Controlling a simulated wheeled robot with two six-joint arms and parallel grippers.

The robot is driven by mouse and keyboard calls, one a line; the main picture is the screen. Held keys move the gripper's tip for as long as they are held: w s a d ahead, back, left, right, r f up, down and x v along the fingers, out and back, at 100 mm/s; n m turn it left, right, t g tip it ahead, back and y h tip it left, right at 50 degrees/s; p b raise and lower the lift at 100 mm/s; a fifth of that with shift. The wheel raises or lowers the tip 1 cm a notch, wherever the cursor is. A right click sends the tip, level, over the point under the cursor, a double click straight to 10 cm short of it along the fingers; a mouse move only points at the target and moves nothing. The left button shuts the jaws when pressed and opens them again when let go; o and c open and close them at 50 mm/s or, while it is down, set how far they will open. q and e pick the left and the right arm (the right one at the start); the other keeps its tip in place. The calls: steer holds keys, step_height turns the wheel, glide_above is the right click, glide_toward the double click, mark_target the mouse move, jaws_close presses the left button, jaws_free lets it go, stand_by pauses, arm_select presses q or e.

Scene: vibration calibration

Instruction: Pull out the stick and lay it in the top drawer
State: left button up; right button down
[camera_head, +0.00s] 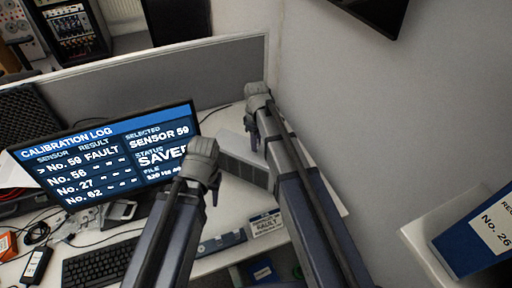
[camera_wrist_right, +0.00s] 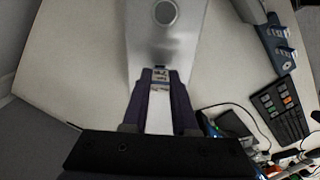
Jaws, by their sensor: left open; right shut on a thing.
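In the right wrist view, my right gripper (camera_wrist_right: 160,88) is shut on a white stick (camera_wrist_right: 160,120). The stick's metal end lies at the edge of a silver box (camera_wrist_right: 165,45); I cannot tell whether it is still in a port. In the head view my right gripper (camera_head: 252,138) is at the back of the grey box (camera_head: 243,170), and the stick is hidden there. My left gripper (camera_head: 215,190) is open and empty in front of the monitor's right side. I cannot make out the top drawer.
A monitor (camera_head: 100,150) showing a calibration log stands at left on the white desk (camera_head: 215,222). A keyboard (camera_head: 100,262) and a FAULT label (camera_head: 265,222) are near the front. A grey partition (camera_head: 150,75) closes off the back. A blue binder (camera_head: 480,230) is at right.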

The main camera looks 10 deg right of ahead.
steer(key=shift+r+p, duration=1.75)
